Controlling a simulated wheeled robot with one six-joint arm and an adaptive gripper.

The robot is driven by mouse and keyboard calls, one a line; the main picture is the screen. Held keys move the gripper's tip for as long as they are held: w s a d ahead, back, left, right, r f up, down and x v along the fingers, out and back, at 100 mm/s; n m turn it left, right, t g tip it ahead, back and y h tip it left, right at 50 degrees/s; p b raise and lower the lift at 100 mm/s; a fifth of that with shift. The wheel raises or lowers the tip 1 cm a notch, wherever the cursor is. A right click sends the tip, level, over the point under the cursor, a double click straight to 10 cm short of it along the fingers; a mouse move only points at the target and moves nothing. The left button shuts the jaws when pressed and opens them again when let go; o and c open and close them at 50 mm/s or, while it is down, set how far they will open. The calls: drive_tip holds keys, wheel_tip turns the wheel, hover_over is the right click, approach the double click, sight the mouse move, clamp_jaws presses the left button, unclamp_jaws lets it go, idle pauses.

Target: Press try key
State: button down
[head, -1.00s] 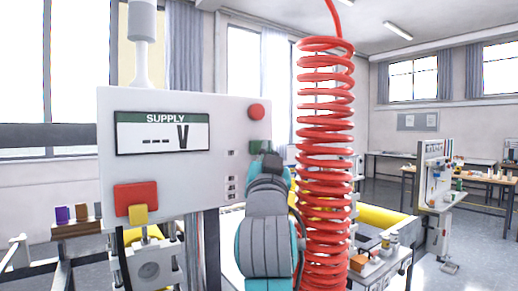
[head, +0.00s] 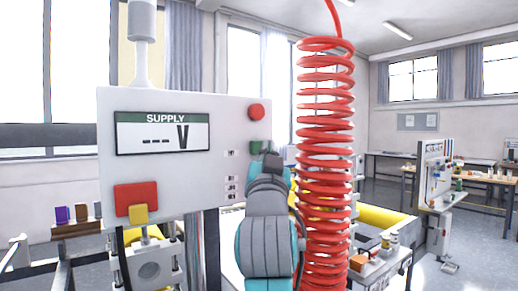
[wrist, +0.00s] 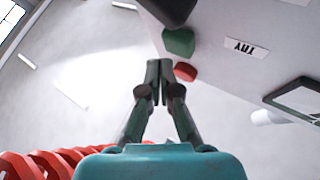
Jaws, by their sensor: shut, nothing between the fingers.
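The green key (head: 255,146) sits on the right side of the white supply panel (head: 185,105), beside a small label. In the wrist view the green key (wrist: 179,42) stands next to the "TRY" label (wrist: 245,47). My gripper (wrist: 158,70) is shut and empty, its fingertips pointing towards the panel's edge near the green key and the red button (wrist: 185,72). Whether the tips touch anything cannot be told. In the head view my gripper (head: 268,151) is mostly hidden behind my own wrist, just right of the green key. The display reads "SUPPLY --- V".
A red coiled hose (head: 325,160) hangs close to the right of my arm. The round red button (head: 256,112) is above the green key. A dark part (wrist: 172,8) is near the green key.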

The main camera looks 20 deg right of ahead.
drive_tip(key=shift+w, duration=0.2)
drive_tip(key=shift+w+a, duration=0.1)
drive_tip(key=shift+w, duration=0.1)
drive_tip(key=shift+w+a, duration=0.2)
drive_tip(key=shift+w, duration=0.35)
idle(1.0)
drive_tip(key=shift+s, duration=0.15)
drive_tip(key=shift+s+d, duration=0.3)
drive_tip(key=shift+s, duration=0.5)
drive_tip(key=s, duration=0.1)
drive_tip(key=s+d, duration=0.1)
drive_tip(key=s, duration=0.2)
drive_tip(key=shift+s+d, duration=0.3)
drive_tip(key=shift+s, duration=0.05)
idle(0.7)
